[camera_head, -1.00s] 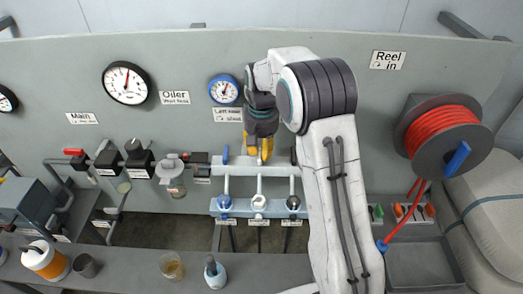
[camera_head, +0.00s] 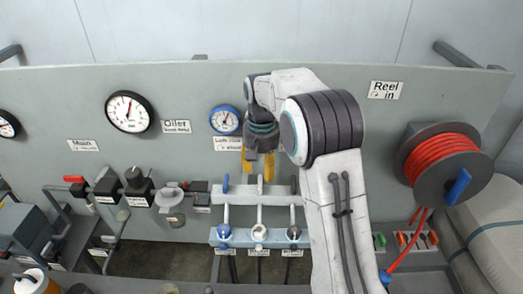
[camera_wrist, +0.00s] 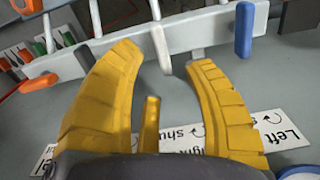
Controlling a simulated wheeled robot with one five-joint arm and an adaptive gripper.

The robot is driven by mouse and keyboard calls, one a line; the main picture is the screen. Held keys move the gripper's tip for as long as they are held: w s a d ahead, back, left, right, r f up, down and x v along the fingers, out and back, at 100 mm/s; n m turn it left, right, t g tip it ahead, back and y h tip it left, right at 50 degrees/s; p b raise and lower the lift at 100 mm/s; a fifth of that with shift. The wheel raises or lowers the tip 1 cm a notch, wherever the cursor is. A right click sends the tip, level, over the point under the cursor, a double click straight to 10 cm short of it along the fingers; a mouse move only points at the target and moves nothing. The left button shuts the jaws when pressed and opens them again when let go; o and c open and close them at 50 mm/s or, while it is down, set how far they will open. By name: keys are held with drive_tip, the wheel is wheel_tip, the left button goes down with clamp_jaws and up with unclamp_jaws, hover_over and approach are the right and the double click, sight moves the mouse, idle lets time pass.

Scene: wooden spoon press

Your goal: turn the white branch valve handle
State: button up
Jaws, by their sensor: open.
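The white branch valve handle (camera_wrist: 161,48) is a short pale lever in the middle of a row of three, seen in the wrist view. Its free end lies between the tips of my gripper's yellow fingers (camera_wrist: 164,57). The fingers are spread, with a gap visible on each side of the handle. I see no clear contact, and the depth is hard to judge. In the head view my gripper (camera_head: 258,177) points down in front of the panel, just above the pale valve rail, and hides the white handle there.
A blue handle (camera_wrist: 244,28) stands to one side of the white one and a dark handle (camera_wrist: 83,56) to the other. A lower rail carries blue, white and black round fittings (camera_head: 259,233). A red hose reel (camera_head: 440,160) is at the right.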

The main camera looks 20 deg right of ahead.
sight(261, 179)
wheel_tip(261, 179, up, 7)
drive_tip(key=shift+r, duration=0.2)
drive_tip(key=shift+s, duration=0.1)
idle(0.5)
drive_tip(key=s+r+n+t, duration=0.2)
drive_tip(key=s+r, duration=0.3)
drive_tip(key=s, duration=0.8)
drive_tip(key=s+f+n+t, duration=0.1)
drive_tip(key=s+f, duration=0.4)
drive_tip(key=s, duration=1)
drive_tip(key=shift+t, duration=0.8)
